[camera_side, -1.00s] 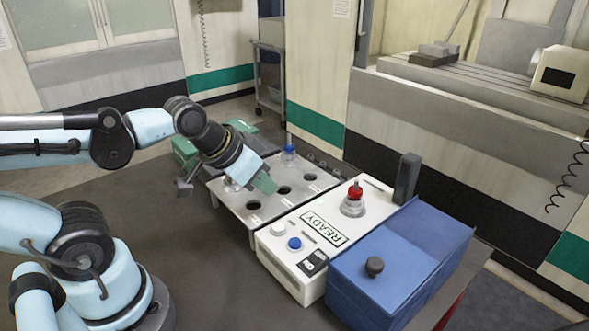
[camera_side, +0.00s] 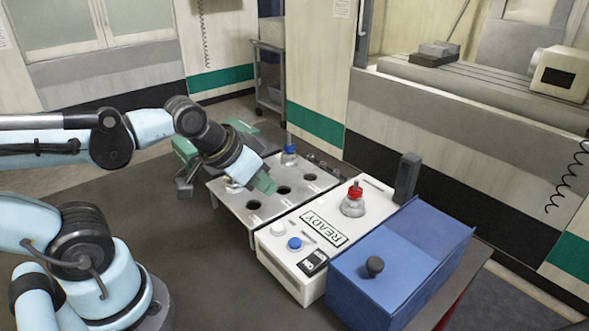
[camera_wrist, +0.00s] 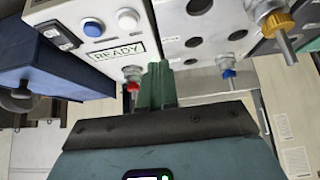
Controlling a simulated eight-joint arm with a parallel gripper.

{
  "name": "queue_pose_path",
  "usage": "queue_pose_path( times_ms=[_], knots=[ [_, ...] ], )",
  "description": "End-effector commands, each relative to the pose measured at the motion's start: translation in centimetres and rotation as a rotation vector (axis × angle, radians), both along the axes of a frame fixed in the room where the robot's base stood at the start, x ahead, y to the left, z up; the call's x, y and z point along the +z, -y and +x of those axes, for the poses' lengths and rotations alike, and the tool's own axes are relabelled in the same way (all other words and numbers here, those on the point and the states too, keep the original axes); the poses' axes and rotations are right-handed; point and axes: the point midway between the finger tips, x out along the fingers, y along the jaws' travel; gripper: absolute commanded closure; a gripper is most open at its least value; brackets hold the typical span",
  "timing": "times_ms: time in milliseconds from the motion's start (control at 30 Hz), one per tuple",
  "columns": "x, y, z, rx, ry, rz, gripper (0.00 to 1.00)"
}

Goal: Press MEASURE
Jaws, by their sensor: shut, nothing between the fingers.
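A white box (camera_side: 283,256) with a READY display (camera_side: 323,229) stands on the table. Its front end carries a white button (camera_side: 278,229), a blue button (camera_side: 294,243) and a black switch (camera_side: 313,262). No MEASURE label is legible to me. In the wrist view the blue button (camera_wrist: 93,28) and white button (camera_wrist: 127,18) sit at the upper left, above the display (camera_wrist: 117,50). My gripper (camera_side: 265,183) has green fingers, shut and empty, above the grey holed plate, behind and left of the buttons and apart from them. The fingers (camera_wrist: 157,85) also show in the wrist view.
A red-topped piece (camera_side: 354,198) stands on the white box. A blue-topped piece (camera_side: 289,152) stands in the grey plate (camera_side: 254,219). A blue box (camera_side: 383,298) with a dark knob adjoins the right side; a black post (camera_side: 406,178) stands behind. The table's front is clear.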

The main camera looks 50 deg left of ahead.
Motion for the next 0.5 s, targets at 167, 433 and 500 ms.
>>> queue_pose_path(
  times_ms=[167,433,500],
  knots=[
    [0.00,0.00,0.00,0.000,0.000,0.000,1.00],
    [0.01,0.07,0.00,-0.004,0.000,0.003,1.00],
    [0.07,0.31,-0.01,-0.019,-0.001,0.017,1.00]
  ],
)
